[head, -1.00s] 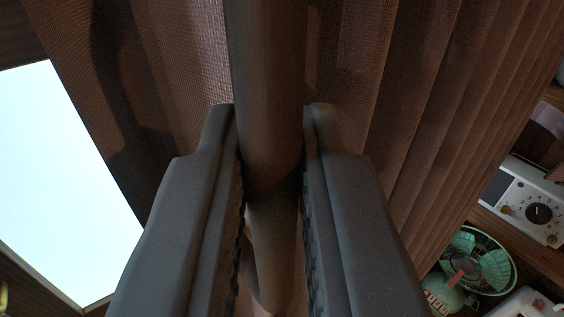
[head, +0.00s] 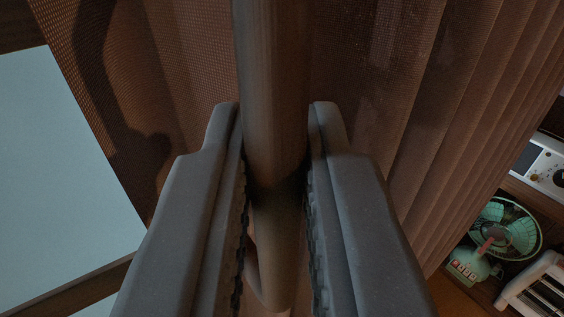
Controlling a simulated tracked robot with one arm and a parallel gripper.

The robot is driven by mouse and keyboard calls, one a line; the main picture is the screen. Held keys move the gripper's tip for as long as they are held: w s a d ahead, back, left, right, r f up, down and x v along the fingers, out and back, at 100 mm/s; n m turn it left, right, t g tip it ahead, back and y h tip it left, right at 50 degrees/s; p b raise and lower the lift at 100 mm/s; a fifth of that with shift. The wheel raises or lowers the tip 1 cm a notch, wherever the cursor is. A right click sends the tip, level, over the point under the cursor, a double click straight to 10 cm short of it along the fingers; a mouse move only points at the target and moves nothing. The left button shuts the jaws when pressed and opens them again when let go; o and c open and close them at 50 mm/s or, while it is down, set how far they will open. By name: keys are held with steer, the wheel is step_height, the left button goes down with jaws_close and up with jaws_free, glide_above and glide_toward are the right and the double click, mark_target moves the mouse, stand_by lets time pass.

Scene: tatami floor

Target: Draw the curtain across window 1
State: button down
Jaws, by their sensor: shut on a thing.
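A brown curtain (head: 400,110) hangs in folds behind my gripper, from the upper left to the right of the picture. A wooden rod (head: 272,90) runs down the middle in front of it. My gripper (head: 276,140) is shut on this rod, with one finger on each side. The rod's lower end shows below, between the fingers. The window (head: 60,180) is a pale pane at the left, beyond the curtain's left edge, and it is uncovered there. The rod's top is out of view, and I cannot tell how it joins the curtain.
A green fan (head: 500,235) stands at the lower right, past the curtain's right edge. A white device with a dial (head: 543,165) is above it, and a white slatted object (head: 540,290) is below it. A dark window bar (head: 75,295) crosses the lower left.

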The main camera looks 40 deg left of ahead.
steer(key=shift+s+a+r, duration=0.3)
steer(key=shift+s, duration=0.15)
steer(key=c, duration=1.9)
jaws_free()
steer(key=o, duration=0.4)
steer(key=shift+a+f, duration=0.1)
steer(key=shift+a, duration=0.1)
steer(key=shift+c, duration=0.2)
steer(key=shift+w+d+f, duration=0.1)
steer(key=shift+d+f, duration=0.05)
steer(key=shift+d, duration=0.05)
steer(key=b+v, duration=0.6)
steer(key=v, duration=0.7)
steer(key=shift+s+d, duration=0.25)
steer(key=shift+s, duration=0.1)
